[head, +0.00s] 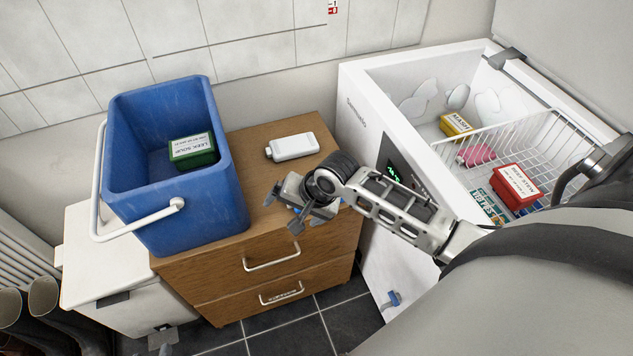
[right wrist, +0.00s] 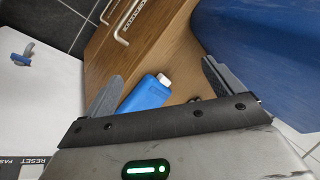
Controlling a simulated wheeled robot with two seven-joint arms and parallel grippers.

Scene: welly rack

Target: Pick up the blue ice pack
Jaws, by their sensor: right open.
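The blue ice pack (right wrist: 147,95), with a white cap, lies on the wooden drawer unit's top in the right wrist view. My right gripper (right wrist: 163,72) is open, with its fingers apart on either side of the pack in that view. The pack is not visibly gripped; whether the fingers touch it I cannot tell. In the head view my right gripper (head: 284,212) is over the front of the drawer top and hides most of the pack. My left gripper is not in view.
A white bottle-like pack (head: 292,147) lies behind the gripper on the drawer unit (head: 260,125). A blue bucket (head: 195,215) holding a green box (head: 192,150) stands left. An open white freezer (head: 375,125) at right holds a wire basket (head: 520,130), a red box (head: 515,187) and a yellow box (head: 456,124).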

